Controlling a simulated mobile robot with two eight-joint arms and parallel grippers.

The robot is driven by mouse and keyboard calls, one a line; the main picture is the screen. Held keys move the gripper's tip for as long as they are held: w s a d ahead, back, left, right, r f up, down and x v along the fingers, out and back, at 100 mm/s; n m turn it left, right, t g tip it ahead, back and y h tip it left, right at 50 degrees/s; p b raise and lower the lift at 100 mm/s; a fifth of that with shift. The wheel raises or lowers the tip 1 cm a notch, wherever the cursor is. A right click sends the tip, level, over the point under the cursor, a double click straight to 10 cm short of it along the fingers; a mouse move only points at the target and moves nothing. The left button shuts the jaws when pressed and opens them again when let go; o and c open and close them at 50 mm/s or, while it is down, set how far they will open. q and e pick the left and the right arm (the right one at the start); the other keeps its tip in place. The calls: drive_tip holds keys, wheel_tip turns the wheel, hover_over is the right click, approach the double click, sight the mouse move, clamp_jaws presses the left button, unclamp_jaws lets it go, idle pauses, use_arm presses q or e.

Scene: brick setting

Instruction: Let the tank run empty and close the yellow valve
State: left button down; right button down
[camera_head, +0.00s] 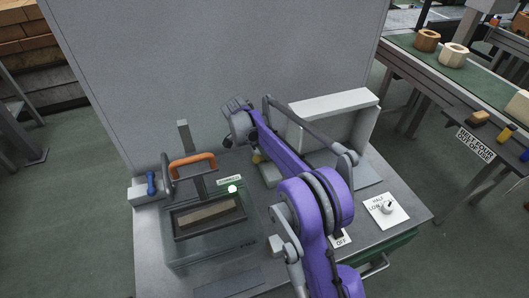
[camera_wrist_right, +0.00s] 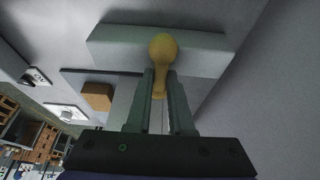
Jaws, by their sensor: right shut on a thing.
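The yellow valve (camera_wrist_right: 162,50) has a round knob and a narrower stem in the right wrist view. My right gripper (camera_wrist_right: 161,84) is shut on its stem, with one finger on each side. A grey box (camera_head: 186,249) with a dark-framed window stands at the front left of the bench, and something brown shows in the window. I cannot tell a tank level from it. My left gripper is not in view.
An orange handle (camera_head: 192,166) and a blue-handled lever (camera_head: 151,183) stand at the bench's left. A white open-fronted housing (camera_head: 334,120) is behind my arm. A dial plate (camera_head: 386,209) lies at right. A tall grey panel (camera_head: 215,60) closes the back.

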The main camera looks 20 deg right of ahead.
drive_tip(key=c, duration=0.8)
unclamp_jaws()
drive_tip(key=v, duration=1)
drive_tip(key=shift+r+p, duration=0.35)
drive_tip(key=shift+r, duration=0.05)
drive_tip(key=shift+a, duration=0.1)
